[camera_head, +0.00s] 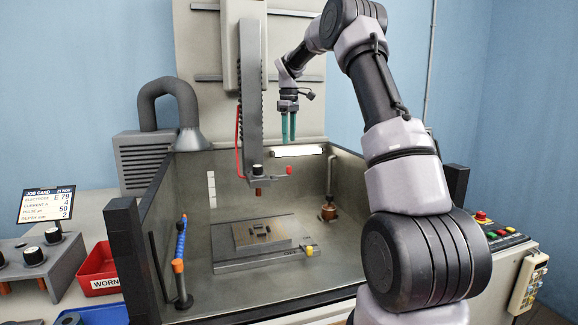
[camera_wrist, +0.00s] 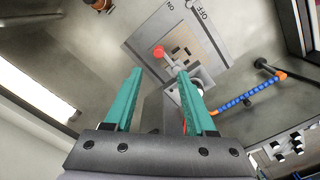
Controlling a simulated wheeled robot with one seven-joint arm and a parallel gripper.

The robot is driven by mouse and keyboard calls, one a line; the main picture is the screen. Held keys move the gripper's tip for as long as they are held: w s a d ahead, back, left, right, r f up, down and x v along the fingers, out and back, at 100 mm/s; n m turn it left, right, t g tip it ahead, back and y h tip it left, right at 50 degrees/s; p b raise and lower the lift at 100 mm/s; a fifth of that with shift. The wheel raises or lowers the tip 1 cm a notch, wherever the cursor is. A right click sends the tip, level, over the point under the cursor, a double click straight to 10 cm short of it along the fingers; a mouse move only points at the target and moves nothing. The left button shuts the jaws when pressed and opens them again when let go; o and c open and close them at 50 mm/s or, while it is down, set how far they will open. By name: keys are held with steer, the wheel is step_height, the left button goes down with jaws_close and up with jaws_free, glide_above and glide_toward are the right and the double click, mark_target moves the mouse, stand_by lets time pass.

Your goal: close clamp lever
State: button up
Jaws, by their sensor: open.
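The clamp lever (camera_head: 289,170) is a short lever with a red knob, sticking out to the right from the tool holder (camera_head: 256,181) under the machine's vertical head. In the wrist view the red knob (camera_wrist: 159,51) shows just past and between the fingertips, its stem running down to the right to the holder. My gripper (camera_head: 288,139) has two green fingers pointing down. It is open and empty, above the lever in the head view and apart from it. In the wrist view the fingers (camera_wrist: 160,72) partly hide the holder.
Below is a tank with a steel chuck plate (camera_head: 225,266) marked ON and OFF, carrying a workpiece (camera_head: 262,236). A blue and orange nozzle (camera_head: 179,255) stands at left. A copper piece (camera_head: 328,213) is at the right wall. The tank walls (camera_head: 345,195) enclose the space.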

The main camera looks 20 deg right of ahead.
step_height(320, 180, down, 11)
steer(key=shift+w, duration=0.1)
stand_by(0.4)
jaws_close()
stand_by(1.4)
